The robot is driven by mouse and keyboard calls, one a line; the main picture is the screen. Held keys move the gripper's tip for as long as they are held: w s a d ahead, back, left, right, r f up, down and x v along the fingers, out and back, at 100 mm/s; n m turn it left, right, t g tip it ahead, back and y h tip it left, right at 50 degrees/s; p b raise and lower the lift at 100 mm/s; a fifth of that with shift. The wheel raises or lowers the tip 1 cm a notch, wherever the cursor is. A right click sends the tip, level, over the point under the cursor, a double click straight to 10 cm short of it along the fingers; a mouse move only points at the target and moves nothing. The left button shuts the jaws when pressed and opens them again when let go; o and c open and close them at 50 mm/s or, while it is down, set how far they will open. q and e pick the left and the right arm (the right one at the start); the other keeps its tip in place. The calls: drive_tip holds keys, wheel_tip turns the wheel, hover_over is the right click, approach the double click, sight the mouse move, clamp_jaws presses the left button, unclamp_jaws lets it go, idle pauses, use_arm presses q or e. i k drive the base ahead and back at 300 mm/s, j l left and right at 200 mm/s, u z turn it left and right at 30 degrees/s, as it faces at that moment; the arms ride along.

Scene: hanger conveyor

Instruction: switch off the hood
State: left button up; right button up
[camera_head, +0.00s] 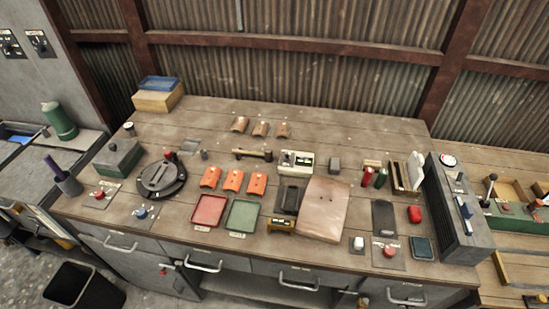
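No hood can be made out for certain, and I cannot tell which control belongs to it. A grey slotted unit (450,220) with blue parts on its side and a round white-and-red piece on top stands at the bench's right end. Two dark switches with small labels, one at the far left (10,44) and one beside it (40,43), are on a grey panel at upper left; their positions are too small to read. Small plates carry a red knob (100,194), a blue knob (141,212) and another red knob (389,251). Neither gripper is in view.
The wooden bench (350,125) is crowded in front and clearer at the back. It holds a red tray (209,210), a green tray (242,216), a copper-coloured sheet (325,208) and a round dark device (161,178). A black bin (80,290) stands at lower left.

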sight(460, 175)
drive_tip(key=z, duration=1.65)
drive_tip(key=l+u, duration=0.1)
drive_tip(key=u, duration=0.4)
drive_tip(key=l+u, duration=0.15)
drive_tip(key=u, duration=0.3)
drive_tip(key=l+u, duration=0.2)
drive_tip(key=l, duration=0.25)
drive_tip(key=l+u, duration=0.2)
drive_tip(key=l, duration=0.25)
drive_tip(key=k+l+u, duration=0.2)
drive_tip(key=l, duration=0.25)
drive_tip(key=l+u, duration=0.2)
drive_tip(key=l, duration=0.25)
drive_tip(key=k+l+u, duration=0.15)
drive_tip(key=l, duration=0.3)
drive_tip(key=k+l, duration=0.1)
drive_tip(key=l, duration=0.35)
drive_tip(key=k+l, duration=0.1)
drive_tip(key=l, duration=0.3)
